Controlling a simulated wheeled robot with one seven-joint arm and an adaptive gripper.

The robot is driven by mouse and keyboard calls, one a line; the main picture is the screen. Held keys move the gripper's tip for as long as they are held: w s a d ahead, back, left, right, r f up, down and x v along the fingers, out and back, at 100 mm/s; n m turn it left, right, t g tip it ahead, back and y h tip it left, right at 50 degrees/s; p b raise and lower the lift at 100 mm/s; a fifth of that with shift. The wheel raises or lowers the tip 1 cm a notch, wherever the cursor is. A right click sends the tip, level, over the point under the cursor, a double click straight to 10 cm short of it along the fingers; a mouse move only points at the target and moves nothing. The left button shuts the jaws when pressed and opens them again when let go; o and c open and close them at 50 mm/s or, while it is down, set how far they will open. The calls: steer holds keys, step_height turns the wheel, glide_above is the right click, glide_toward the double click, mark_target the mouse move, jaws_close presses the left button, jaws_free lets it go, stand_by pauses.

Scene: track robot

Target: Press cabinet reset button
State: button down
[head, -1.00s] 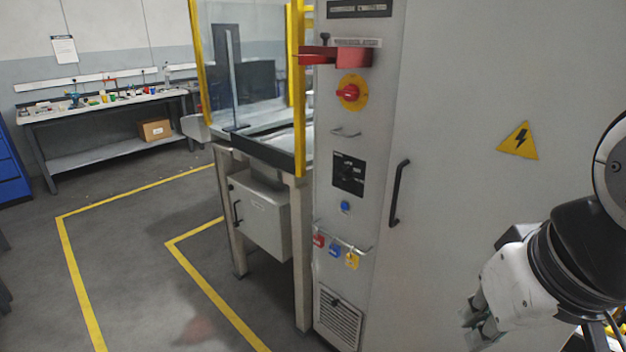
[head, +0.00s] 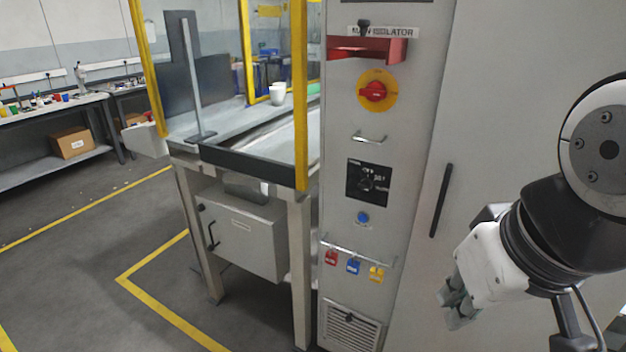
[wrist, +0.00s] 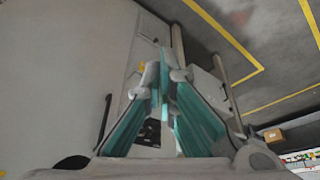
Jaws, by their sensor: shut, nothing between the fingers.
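The grey cabinet (head: 400,120) stands in front of me. Its narrow panel carries a round blue button (head: 363,217), below a black selector plate (head: 367,183). A red rotary isolator knob on a yellow disc (head: 364,103) is higher up, under a red bracket (head: 368,50). My gripper (head: 452,308) is at the right in the head view, lower than the blue button and to its right, apart from it. In the wrist view the fingers (wrist: 163,75) are together and empty. The blue button cannot be made out in the wrist view.
A black door handle (head: 441,200) lies between my gripper and the button panel. A rail with red, blue and yellow padlocks (head: 353,267) runs below the button. A yellow-framed machine (head: 250,130) stands left of the cabinet. Open floor with yellow lines (head: 100,270) lies at left.

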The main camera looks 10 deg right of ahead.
mark_target(362, 219)
steer(key=w+a+f+m+t, duration=0.1)
steer(key=w+f+m+t, duration=0.2)
steer(key=w+f+m, duration=0.4)
steer(key=w+a+f+m+t+b, duration=0.1)
steer(key=w+f+m+t, duration=0.2)
steer(key=w, duration=1.4)
steer(key=w+a+f+m+t+y, duration=0.1)
steer(key=w+a+f+m+t, duration=0.1)
steer(key=w+f+m, duration=0.9)
steer(key=shift+w+f+t, duration=0.4)
steer(key=shift+w+f, duration=0.4)
steer(key=shift+f, duration=0.6)
steer(key=shift+w+b, duration=0.1)
steer(key=shift+b, duration=0.2)
steer(key=w+d+b, duration=0.2)
steer(key=w+d, duration=0.3)
steer(key=w, duration=0.2)
steer(key=shift+d, duration=0.1)
